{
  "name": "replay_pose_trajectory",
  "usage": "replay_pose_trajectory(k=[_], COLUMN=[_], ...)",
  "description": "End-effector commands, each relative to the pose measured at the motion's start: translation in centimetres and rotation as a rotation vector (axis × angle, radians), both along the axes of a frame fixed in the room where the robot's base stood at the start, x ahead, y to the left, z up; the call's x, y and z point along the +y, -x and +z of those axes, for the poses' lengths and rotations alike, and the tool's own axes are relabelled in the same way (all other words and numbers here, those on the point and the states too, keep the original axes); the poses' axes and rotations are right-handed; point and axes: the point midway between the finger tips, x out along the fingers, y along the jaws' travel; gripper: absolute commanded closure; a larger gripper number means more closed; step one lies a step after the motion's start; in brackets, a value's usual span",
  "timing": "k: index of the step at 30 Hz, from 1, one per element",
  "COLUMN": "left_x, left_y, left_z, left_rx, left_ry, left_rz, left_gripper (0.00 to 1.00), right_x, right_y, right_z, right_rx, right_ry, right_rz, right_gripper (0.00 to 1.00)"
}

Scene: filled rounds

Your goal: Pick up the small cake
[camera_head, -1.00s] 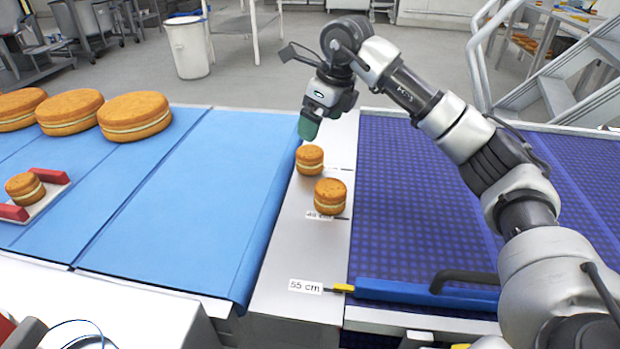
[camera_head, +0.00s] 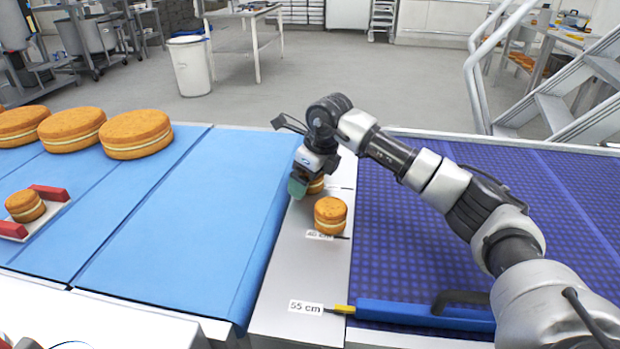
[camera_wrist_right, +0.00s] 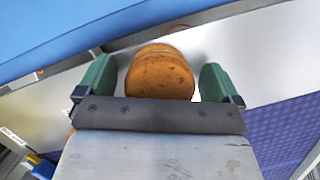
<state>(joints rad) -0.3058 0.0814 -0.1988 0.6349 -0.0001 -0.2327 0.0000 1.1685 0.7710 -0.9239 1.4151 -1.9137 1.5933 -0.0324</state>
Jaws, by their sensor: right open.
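A small round cake (camera_head: 316,186) with a cream layer sits at the far end of the grey strip between the two belts. It is partly hidden behind my right gripper (camera_head: 303,187), whose green fingers are low beside it. In the right wrist view the open fingers stand on either side of this cake (camera_wrist_right: 161,74), with gaps showing on both sides. A second small cake (camera_head: 330,215) stands nearer on the strip by a label. A third small cake (camera_head: 25,205) is on a small white tray with red sides (camera_head: 48,193) on the blue belt. My left gripper is not in view.
Several large cakes (camera_head: 136,134) lie at the far left of the light blue belt (camera_head: 185,225). A dark blue belt (camera_head: 420,235) is under my right arm. A blue bar with a dark handle (camera_head: 420,313) lies across its near end.

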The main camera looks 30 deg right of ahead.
Motion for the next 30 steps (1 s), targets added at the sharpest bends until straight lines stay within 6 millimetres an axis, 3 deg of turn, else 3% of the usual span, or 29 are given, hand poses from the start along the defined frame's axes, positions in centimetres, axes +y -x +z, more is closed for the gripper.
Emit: replay_pose_trajectory(k=[3,11,23,30], left_x=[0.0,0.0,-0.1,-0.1], left_y=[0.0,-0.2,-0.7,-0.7], left_z=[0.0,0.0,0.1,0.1], left_rx=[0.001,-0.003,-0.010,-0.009], left_ry=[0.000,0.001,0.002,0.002], left_rz=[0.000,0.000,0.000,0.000], left_gripper=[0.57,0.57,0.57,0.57], right_x=[0.0,0.0,0.0,0.0], right_y=[0.0,0.0,0.0,-0.1], right_z=[0.0,0.1,0.5,3.7], right_rx=[0.000,0.000,-0.001,-0.005], right_ry=[0.000,0.000,-0.001,-0.001], right_rz=[0.000,0.000,0.000,-0.001], right_gripper=[0.06,0.45,0.45,0.45])
